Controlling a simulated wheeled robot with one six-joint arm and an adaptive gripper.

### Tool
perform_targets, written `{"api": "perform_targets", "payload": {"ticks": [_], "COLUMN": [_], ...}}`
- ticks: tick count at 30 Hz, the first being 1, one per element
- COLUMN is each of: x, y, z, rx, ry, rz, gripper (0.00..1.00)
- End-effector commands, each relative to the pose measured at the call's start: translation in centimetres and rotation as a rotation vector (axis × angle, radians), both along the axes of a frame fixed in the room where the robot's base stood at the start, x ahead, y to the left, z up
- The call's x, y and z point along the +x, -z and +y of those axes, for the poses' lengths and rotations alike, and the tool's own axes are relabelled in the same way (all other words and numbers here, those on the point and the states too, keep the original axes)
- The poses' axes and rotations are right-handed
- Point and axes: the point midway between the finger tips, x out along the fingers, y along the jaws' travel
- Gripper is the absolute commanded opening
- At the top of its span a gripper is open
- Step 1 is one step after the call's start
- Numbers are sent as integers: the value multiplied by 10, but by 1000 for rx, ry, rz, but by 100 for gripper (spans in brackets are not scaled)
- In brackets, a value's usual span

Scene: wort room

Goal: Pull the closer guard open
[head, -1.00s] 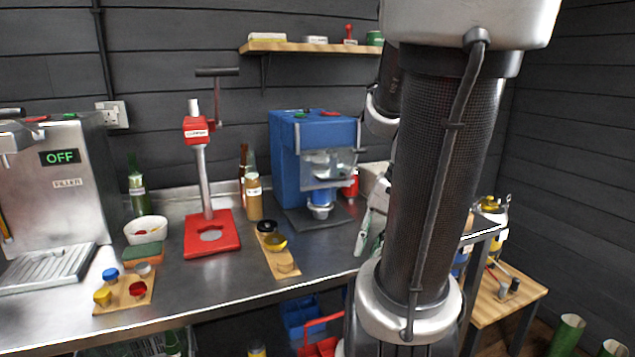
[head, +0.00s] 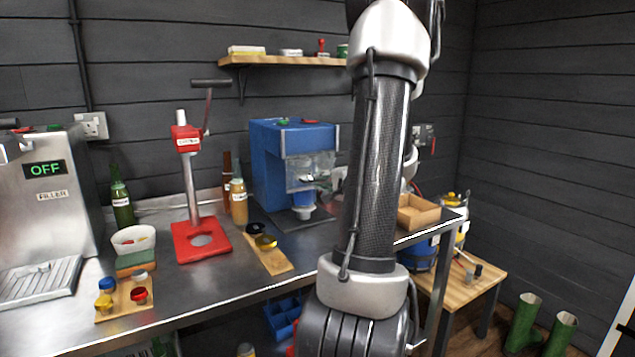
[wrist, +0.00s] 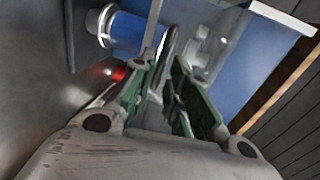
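The closer (head: 268,165) is a blue bench machine near the wall, with a clear guard (head: 305,172) across its front. The guard looks closed. In the wrist view my gripper (wrist: 163,72) has green-padded fingers apart, pointing at the closer's front. A thin grey bar shows between or just beyond the fingertips; I cannot tell whether they touch it. The clear guard (wrist: 207,48) and the closer's blue body (wrist: 262,55) are just beyond the right finger.
Left of the closer stand bottles (head: 238,203), a wooden strip with caps (head: 268,252) and a red lever press (head: 200,243). A shelf (head: 285,61) hangs above.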

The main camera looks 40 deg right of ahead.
Motion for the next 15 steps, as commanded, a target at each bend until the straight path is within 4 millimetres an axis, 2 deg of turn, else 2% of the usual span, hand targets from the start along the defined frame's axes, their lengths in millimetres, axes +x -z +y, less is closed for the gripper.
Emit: {"api": "perform_targets", "payload": {"ticks": [3,6,15], "x": [19,30,38], "y": [5,7,9], "z": [-3,-6,-8], "rx": [1,1,1], "ry": [-4,-2,-1], "rz": [1,1,1], "gripper": [17,17,17]}}
